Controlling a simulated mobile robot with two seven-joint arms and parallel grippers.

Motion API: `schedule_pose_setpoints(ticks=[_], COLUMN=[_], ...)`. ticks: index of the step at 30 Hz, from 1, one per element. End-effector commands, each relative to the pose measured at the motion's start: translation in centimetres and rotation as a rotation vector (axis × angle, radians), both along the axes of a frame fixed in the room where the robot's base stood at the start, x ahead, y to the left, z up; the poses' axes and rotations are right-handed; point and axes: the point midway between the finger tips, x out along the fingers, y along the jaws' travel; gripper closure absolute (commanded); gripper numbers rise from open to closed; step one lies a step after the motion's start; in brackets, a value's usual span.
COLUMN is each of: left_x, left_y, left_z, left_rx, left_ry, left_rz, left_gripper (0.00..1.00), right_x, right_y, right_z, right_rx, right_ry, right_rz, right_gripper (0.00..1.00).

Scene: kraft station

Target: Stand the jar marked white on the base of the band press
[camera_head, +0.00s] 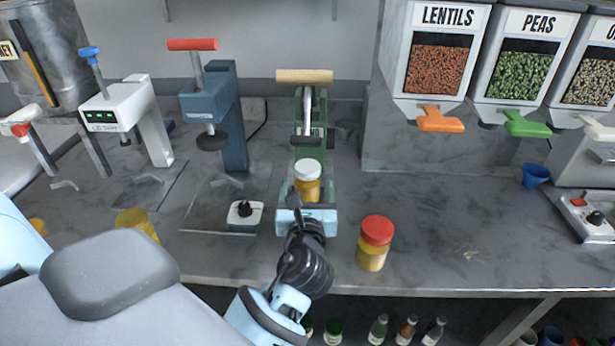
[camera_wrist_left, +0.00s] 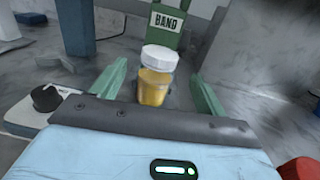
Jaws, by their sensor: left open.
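The white-lidded jar (camera_head: 307,181) with yellow contents stands upright at the foot of the green band press (camera_head: 312,107). In the left wrist view the jar (camera_wrist_left: 155,77) is in front of the green column labelled BAND (camera_wrist_left: 168,22). My left gripper (camera_head: 308,190) is open around the jar; its green fingers are on either side, with a visible gap at each side in the left wrist view (camera_wrist_left: 158,76). The jar's bottom is hidden by the gripper body, so I cannot tell exactly what it rests on. My right gripper is not in view.
A red-lidded jar (camera_head: 374,243) stands right of my left gripper. A small box with a black knob (camera_head: 245,213) is close on the left, before the blue press (camera_head: 220,110).

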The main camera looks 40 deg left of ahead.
Motion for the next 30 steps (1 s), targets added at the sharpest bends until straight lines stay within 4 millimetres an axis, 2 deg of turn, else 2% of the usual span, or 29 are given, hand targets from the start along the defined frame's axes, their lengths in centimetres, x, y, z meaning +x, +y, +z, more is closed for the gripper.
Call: schedule_pose_setpoints(ticks=[3,10,30], left_x=[-1.9,-4.1,-4.6], left_y=[-1.4,-2.8,-3.2], left_z=[-0.2,-0.1,0.0], left_rx=[-0.003,-0.003,0.0], left_ry=[0.003,0.002,0.0], left_rz=[-0.001,0.001,0.001], left_gripper=[0.26,0.26,0.26], right_x=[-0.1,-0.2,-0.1], right_y=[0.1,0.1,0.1], right_z=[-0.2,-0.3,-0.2], right_rx=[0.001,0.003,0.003], right_ry=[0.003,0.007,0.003], right_rz=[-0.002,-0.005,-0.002], right_gripper=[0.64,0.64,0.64])
